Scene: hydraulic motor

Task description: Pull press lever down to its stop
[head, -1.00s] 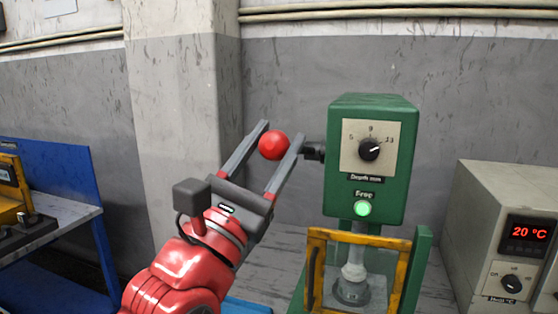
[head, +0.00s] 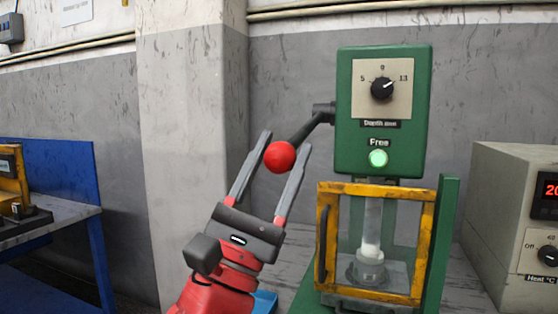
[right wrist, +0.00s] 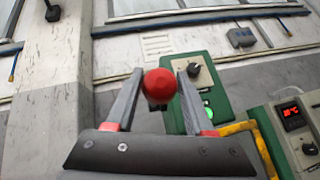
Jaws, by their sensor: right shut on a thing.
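The press (head: 350,150) is green, with a depth dial (head: 382,88) pointing near 13 and a lit green lamp (head: 378,158) under the word "Free". Its black lever (head: 308,129) slopes down and left from the hub on the press's left side and ends in a red ball knob (head: 279,157). My right gripper (head: 286,143) is shut on this knob, with one finger on each side. The knob also shows between the fingers in the right wrist view (right wrist: 159,86). My left gripper is not in view.
A yellow-framed clear guard (head: 327,245) stands before the press's ram (head: 370,240). A beige heater box (head: 495,215) stands to the right. A blue-framed bench (head: 60,165) with yellow equipment is at the left. A wall pillar (head: 190,130) rises behind my right arm.

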